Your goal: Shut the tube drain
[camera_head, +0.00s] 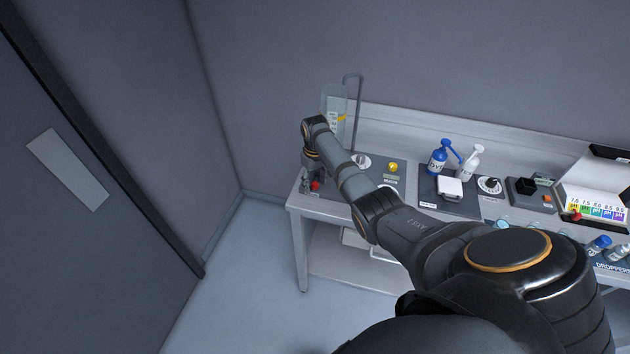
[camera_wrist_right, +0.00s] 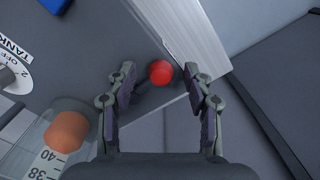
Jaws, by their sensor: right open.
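In the head view the right gripper (camera_head: 308,185) points down at the bench's left end. A clear graduated tube (camera_wrist_right: 45,148) with an orange piece inside is at the wrist view's lower left. My left gripper is not in view.
The tube stands at the back left in the head view (camera_head: 334,98), partly behind my arm. A dial labelled OFF and TANK (camera_wrist_right: 12,75) lies left of the knob. A blue spray bottle (camera_head: 438,158) and a white bottle (camera_head: 470,163) stand farther right. Floor left of the bench is clear.

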